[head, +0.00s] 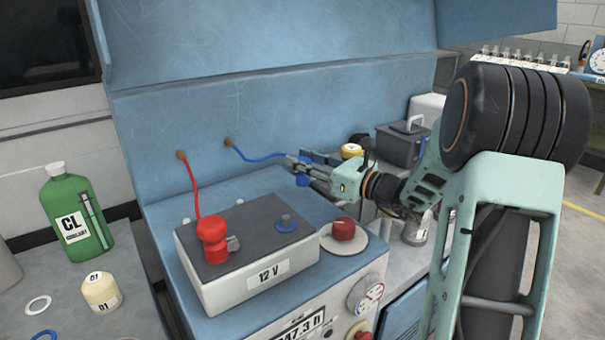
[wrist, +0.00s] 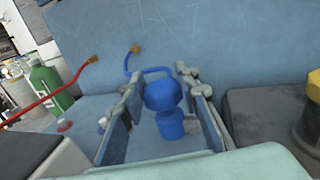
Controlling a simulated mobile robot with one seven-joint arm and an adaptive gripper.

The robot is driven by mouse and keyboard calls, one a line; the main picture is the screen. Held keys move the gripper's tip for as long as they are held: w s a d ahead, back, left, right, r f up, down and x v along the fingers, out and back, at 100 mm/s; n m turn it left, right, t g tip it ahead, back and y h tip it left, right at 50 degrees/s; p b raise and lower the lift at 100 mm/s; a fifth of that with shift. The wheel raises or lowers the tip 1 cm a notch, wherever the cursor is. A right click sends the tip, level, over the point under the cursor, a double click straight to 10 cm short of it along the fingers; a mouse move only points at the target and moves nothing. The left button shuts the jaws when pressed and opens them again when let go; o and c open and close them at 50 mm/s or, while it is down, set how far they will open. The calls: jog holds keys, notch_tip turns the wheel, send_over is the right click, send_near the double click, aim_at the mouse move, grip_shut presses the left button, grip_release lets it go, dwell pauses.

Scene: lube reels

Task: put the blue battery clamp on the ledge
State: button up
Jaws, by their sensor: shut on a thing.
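The blue battery clamp (wrist: 166,98) is between the two fingers of my gripper (wrist: 163,112) in the wrist view. In the head view my gripper (head: 299,168) is shut on the clamp (head: 302,180), up and to the right of the 12 V battery (head: 255,262). The clamp's blue cable (head: 255,157) runs to the back panel. The blue ledge-like surface (head: 162,212) lies between battery and panel; the clamp appears above its right part. Whether it touches the surface, I cannot tell.
A red clamp (head: 212,240) sits on the battery's left side, beside a bare blue post (head: 286,223). A red knob (head: 343,230) stands right of the battery. A dark grey box (head: 402,145) and yellow-capped container (head: 351,151) are behind my gripper. A green bottle (head: 75,218) is left.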

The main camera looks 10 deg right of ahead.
jog(key=shift+f+b, duration=0.3)
jog(key=shift+f, duration=1.3)
jog(key=shift+f, duration=0.1)
jog(key=shift+f, duration=0.15)
jog(key=o, duration=1.2)
jog(key=shift+r, duration=0.25)
jog(key=shift+s+d, duration=0.2)
jog(key=shift+d, duration=0.05)
jog(key=p+v, duration=0.1)
jog(key=v, duration=1)
jog(key=shift+s+d, duration=0.1)
jog(key=shift+s, duration=0.05)
